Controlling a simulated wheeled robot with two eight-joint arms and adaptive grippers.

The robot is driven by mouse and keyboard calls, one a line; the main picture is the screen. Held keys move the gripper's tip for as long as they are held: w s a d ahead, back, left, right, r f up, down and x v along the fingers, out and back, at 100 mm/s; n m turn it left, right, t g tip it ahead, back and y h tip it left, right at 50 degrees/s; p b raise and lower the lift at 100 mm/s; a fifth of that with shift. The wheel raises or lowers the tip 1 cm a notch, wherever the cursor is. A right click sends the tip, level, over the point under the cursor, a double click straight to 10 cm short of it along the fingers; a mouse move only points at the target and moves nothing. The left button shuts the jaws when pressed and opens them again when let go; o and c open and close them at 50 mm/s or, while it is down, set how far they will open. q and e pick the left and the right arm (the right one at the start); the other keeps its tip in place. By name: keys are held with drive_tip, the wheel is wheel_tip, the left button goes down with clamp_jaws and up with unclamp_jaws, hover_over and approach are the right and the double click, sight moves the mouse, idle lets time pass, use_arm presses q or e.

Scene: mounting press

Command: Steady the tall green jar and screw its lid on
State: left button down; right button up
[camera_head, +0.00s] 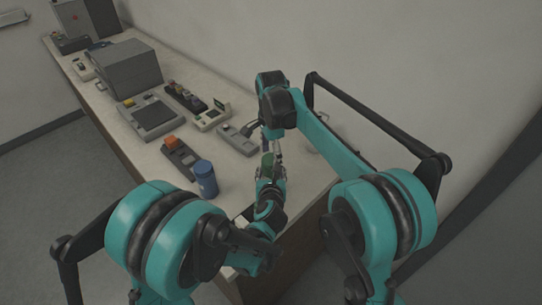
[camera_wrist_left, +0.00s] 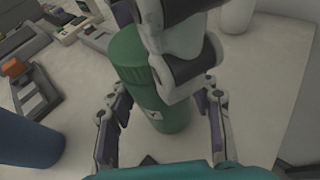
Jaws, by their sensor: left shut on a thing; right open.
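The tall green jar (camera_head: 267,164) stands near the front end of the bench. In the left wrist view the jar (camera_wrist_left: 170,115) is upright between the fingers of my left gripper (camera_wrist_left: 162,108), which is shut on it. A wider green cap-like top, seemingly the lid (camera_wrist_left: 127,47), shows at the jar's upper end; I cannot tell how firmly it sits. My right gripper (camera_head: 273,143) is open and comes down from above. In the left wrist view its grey fingers (camera_wrist_left: 182,68) are beside the jar's top and hide part of it.
A blue jar (camera_head: 205,178) stands to the left, with a device with an orange block (camera_head: 178,152) behind it. Several grey devices and a large grey box (camera_head: 128,69) fill the bench farther back. A pale round container (camera_wrist_left: 237,14) is near the right gripper.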

wheel_tip(320, 180, up, 12)
idle(0.6)
use_arm(q)
drive_tip(key=c, duration=0.6)
unclamp_jaws()
use_arm(e)
drive_tip(key=shift+w, duration=0.1)
use_arm(q)
drive_tip(key=v, duration=1.2)
